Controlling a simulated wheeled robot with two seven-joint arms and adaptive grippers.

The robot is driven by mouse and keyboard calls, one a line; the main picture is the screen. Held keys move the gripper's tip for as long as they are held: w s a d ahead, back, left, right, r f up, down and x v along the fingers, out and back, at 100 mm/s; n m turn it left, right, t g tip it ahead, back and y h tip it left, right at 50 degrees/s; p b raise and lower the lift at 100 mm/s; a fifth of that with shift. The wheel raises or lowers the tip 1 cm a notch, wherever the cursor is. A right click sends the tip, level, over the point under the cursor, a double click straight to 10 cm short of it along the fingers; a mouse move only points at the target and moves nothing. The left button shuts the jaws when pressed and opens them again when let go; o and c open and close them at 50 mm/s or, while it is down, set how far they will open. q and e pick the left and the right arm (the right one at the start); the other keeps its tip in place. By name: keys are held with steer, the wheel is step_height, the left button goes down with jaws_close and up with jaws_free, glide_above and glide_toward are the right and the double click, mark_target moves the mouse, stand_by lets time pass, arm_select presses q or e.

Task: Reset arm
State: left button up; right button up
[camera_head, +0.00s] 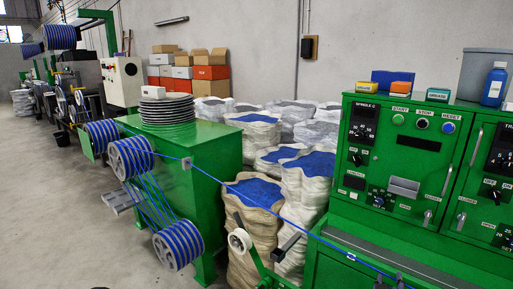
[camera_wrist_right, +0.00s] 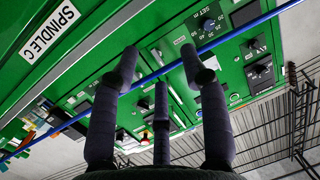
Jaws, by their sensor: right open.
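The blue cable (camera_head: 240,190) runs in the head view from the striped spools on the left, down to the right in front of the green control cabinet (camera_head: 395,160). My right gripper (camera_wrist_right: 160,78) shows in the right wrist view, its dark fingers spread open and nothing clamped between them. The blue cable (camera_wrist_right: 240,38) crosses that view diagonally, passing by the fingertips. I cannot tell whether it touches them. The cabinet panel (camera_wrist_right: 140,25) with its "SPINDLE C" label is beyond the fingers.
Striped spools (camera_head: 180,245) and a green machine stand (camera_head: 210,155) are at the left. Sacks with blue contents (camera_head: 255,190) stand between stand and cabinet. Small boxes (camera_head: 437,95) and a blue bottle (camera_head: 494,85) sit on the cabinet. The floor at left (camera_head: 50,210) is clear.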

steer(key=s+a+f+n+g+y, duration=0.1)
steer(key=a+f+g+y, duration=0.15)
steer(key=a+f, duration=0.45)
steer(key=s+a+f+n+g+y, duration=0.1)
steer(key=a+f+y, duration=0.2)
steer(key=f, duration=0.7)
steer(key=s+a+f+n+g+y, duration=0.1)
steer(key=s+a+f+g+y, duration=0.15)
steer(key=a+f, duration=0.5)
steer(key=s+a+f+g+y, duration=0.2)
steer(key=s+a+f, duration=0.3)
steer(key=s+f, duration=0.3)
steer(key=s+a+f+n+g+y, duration=0.1)
steer(key=s+a+f+g+y, duration=0.1)
steer(key=s+a+f+g, duration=0.3)
steer(key=s+f, duration=0.3)
steer(key=s, duration=0.2)
steer(key=shift+a, duration=0.2)
steer(key=shift+s, duration=0.1)
